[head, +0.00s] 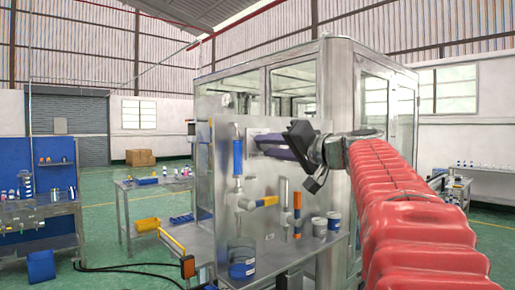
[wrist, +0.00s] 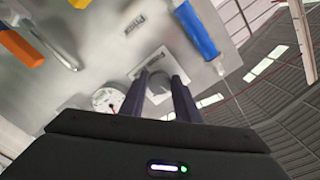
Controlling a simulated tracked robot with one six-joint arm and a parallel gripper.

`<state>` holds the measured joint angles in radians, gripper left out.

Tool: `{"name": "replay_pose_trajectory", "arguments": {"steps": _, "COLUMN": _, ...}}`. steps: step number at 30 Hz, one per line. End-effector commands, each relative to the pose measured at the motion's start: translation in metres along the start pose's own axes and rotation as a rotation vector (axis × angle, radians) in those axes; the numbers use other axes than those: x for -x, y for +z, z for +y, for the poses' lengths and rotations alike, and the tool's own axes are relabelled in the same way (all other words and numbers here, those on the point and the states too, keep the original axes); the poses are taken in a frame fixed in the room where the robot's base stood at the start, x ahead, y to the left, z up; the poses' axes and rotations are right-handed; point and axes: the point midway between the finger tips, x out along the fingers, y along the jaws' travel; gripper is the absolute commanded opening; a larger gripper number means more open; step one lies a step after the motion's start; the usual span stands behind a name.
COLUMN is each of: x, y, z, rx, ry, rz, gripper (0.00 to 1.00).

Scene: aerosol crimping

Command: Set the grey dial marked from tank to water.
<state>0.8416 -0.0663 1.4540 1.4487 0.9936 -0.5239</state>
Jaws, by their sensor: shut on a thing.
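The grey dial (wrist: 158,90) is on the metal panel (wrist: 100,50), between the two dark fingers of my gripper (wrist: 160,80) in the wrist view. The fingers are shut on it, one on each side. Which mark the dial points to cannot be told. In the head view my gripper (head: 258,143) reaches left to the upper part of the panel, and its fingers hide the dial. A small dark-lettered label (wrist: 135,24) is on the panel away from the fingertips; its word is too small to read surely.
A round white gauge (wrist: 108,99) sits close beside one finger. A blue-sleeved pipe (head: 238,157), a valve with a yellow-orange handle (head: 265,201) and an orange-handled valve (head: 297,200) stand out from the panel. Two pale cups (head: 320,226) are on the ledge below.

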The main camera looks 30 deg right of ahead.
Motion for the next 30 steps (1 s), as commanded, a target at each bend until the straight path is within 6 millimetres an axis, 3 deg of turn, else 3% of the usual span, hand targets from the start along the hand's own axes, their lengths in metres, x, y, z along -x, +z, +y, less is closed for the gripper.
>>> {"name": "replay_pose_trajectory", "arguments": {"steps": 18, "x": 0.0008, "y": -0.0036, "z": -0.0002, "rx": -0.07, "ry": 0.002, "rz": 0.011, "gripper": 0.07}}
{"name": "replay_pose_trajectory", "arguments": {"steps": 19, "x": 0.0008, "y": -0.0036, "z": -0.0002, "rx": -0.07, "ry": 0.002, "rz": 0.011, "gripper": 0.3}}
{"name": "replay_pose_trajectory", "arguments": {"steps": 27, "x": 0.0, "y": -0.0015, "z": -0.0004, "rx": -0.07, "ry": 0.001, "rz": 0.005, "gripper": 0.48}}
{"name": "replay_pose_trajectory", "arguments": {"steps": 30, "x": -0.0002, "y": -0.001, "z": -0.0005, "rx": -0.07, "ry": 0.0, "rz": 0.004, "gripper": 0.48}}
